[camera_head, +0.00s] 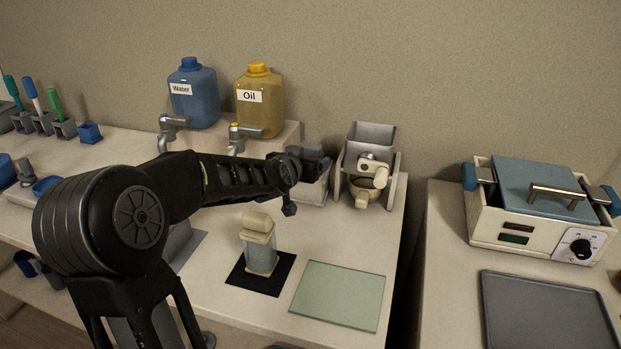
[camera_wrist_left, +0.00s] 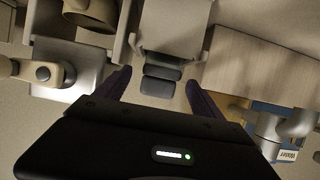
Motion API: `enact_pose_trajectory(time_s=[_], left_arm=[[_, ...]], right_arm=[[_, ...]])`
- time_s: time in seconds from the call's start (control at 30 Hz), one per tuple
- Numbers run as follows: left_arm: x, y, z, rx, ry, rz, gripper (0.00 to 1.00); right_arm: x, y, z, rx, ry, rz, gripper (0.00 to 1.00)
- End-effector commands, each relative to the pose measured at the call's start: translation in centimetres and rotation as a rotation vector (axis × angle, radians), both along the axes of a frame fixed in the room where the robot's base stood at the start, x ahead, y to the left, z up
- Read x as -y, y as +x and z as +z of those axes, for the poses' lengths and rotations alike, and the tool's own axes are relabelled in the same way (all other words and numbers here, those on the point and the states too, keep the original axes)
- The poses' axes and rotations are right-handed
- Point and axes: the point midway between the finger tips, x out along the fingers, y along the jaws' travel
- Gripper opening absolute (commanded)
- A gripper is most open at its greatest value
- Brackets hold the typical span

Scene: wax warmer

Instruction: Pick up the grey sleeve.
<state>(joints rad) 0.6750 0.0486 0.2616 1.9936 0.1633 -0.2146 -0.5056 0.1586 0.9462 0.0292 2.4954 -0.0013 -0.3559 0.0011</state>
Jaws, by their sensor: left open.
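My left gripper (camera_head: 318,166) is at the small pale box (camera_head: 312,188) near the back of the table, beside the tilted grey tray unit. In the left wrist view my left gripper (camera_wrist_left: 158,88) is open, with a dark finger on each side. Two dark grey rounded pieces (camera_wrist_left: 161,73) show between the fingers, apart from both. They may be the grey sleeve, but I cannot tell for sure. In the head view my arm and gripper hide most of that spot. My right gripper is not in view.
A blue water jug (camera_head: 194,95) and a yellow oil jug (camera_head: 258,100) stand behind my arm. A pale bottle (camera_head: 260,246) stands on a black mat. A glass plate (camera_head: 339,294) lies front right. A wax warmer (camera_head: 540,208) and dark tray (camera_head: 547,310) are on the right table.

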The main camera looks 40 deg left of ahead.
Motion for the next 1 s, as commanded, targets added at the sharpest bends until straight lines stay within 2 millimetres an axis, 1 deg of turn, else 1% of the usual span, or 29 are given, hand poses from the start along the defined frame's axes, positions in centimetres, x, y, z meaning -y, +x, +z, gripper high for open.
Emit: enact_pose_trajectory(time_s=[0.03,0.17,0.3,0.37,0.97,1.0], left_arm=[[-0.2,0.5,0.0,-0.001,-0.002,0.001,0.78],[-0.8,2.1,-0.6,-0.002,-0.005,0.001,0.78],[-1.3,3.5,-1.3,0.0,-0.002,0.001,0.78],[-1.4,3.8,-1.5,-0.001,-0.001,0.0,0.78],[-1.5,3.9,-1.6,0.0,-0.001,0.0,0.78],[-1.5,3.9,-1.6,0.0,-0.001,0.0,0.77]], right_arm=[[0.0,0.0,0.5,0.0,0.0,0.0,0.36],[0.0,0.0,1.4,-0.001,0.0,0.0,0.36],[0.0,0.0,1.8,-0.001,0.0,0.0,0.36],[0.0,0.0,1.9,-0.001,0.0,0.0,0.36],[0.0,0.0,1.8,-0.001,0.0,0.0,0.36],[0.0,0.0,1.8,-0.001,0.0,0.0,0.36]])
